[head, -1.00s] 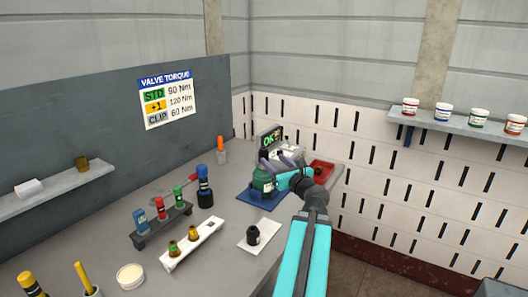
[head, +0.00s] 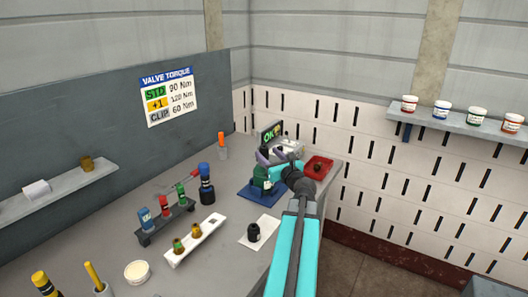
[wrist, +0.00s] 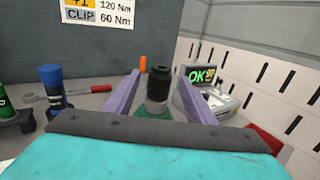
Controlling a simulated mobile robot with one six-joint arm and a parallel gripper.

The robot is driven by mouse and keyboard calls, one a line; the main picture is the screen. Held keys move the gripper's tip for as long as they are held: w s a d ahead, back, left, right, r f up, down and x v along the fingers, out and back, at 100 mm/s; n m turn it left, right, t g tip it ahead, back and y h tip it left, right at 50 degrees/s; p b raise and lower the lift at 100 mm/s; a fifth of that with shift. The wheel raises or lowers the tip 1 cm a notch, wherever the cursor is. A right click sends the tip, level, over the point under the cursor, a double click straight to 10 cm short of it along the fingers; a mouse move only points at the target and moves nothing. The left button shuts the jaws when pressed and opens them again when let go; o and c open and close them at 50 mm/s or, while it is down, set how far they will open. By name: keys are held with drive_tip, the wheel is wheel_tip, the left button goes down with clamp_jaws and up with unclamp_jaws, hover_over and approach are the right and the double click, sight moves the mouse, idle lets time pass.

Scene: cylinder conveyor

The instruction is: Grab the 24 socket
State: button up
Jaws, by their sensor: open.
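In the wrist view a black socket-like cylinder (wrist: 159,82) stands upright on a grey metal part above a green body (wrist: 153,111). The two purple fingers of my open gripper (wrist: 163,88) lie either side of it, with gaps showing. In the head view my gripper (head: 272,157) is over the green body (head: 259,177) on a blue base (head: 257,196), partly hiding it. A separate short black socket (head: 253,232) stands on a white sheet (head: 266,224). No 24 marking is readable on either.
A display reading OK (head: 271,131) stands behind my gripper, and a red tray (head: 319,163) is to its right. Left are a tall blue-and-black tool (head: 206,184), a dark rack (head: 168,224) of coloured sockets and a white holder (head: 193,241) with brass-coloured parts.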

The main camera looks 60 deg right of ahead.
sight(266, 151)
drive_tip(key=shift+x, duration=1.1)
drive_tip(key=shift+p+x, duration=1.05)
drive_tip(key=shift+x, duration=0.5)
drive_tip(key=shift+p+x, duration=0.3)
drive_tip(key=shift+x, duration=0.75)
drive_tip(key=c, duration=1.2)
drive_tip(key=shift+r, duration=0.15)
wheel_tip(266, 151, up, 10)
drive_tip(key=b, duration=0.1)
